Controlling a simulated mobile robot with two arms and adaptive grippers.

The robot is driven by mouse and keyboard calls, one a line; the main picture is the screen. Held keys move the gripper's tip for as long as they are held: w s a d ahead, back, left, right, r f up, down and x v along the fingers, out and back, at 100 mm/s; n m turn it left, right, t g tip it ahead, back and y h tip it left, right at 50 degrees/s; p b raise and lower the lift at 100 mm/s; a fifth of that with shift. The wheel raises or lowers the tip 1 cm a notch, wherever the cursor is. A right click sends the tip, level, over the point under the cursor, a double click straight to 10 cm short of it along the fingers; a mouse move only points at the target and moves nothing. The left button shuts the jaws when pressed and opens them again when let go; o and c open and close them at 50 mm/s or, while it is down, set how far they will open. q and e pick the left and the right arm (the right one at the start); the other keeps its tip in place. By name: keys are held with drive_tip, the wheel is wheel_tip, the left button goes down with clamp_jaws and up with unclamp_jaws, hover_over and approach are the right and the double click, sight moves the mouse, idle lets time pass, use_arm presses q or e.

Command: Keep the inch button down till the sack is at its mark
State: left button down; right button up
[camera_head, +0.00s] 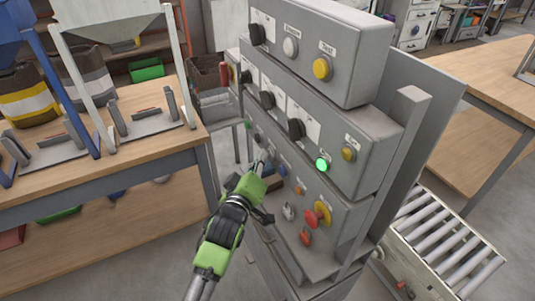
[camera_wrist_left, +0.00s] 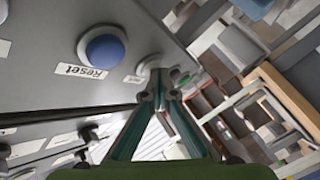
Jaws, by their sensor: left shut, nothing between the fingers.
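My left gripper (camera_head: 262,163) is shut and empty, its fingertips at the lower box of the grey control panel (camera_head: 300,195). In the left wrist view the closed fingertips (camera_wrist_left: 160,88) are in front of a pale round button (camera_wrist_left: 150,66). Its label is mostly hidden, so I cannot confirm it is the inch button. I cannot tell whether the tips touch or press it. My right gripper is out of view.
A green lamp (camera_head: 322,164) is lit on the middle box. A red mushroom button (camera_head: 318,214) is on the lower box. A wooden bench (camera_head: 120,165) with sacks and metal stands is at left. A roller conveyor (camera_head: 440,235) is at right.

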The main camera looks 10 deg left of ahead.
use_arm(q)
drive_tip(key=shift+a, duration=0.1)
drive_tip(key=shift+s+a+p, duration=0.5)
drive_tip(key=shift+a, duration=0.15)
drive_tip(key=s+a, duration=0.1)
drive_tip(key=s+a+p, duration=0.1)
drive_tip(key=a+p, duration=0.1)
drive_tip(key=a, duration=0.1)
drive_tip(key=shift+s+a, duration=0.1)
drive_tip(key=shift+s, duration=0.3)
idle(0.9)
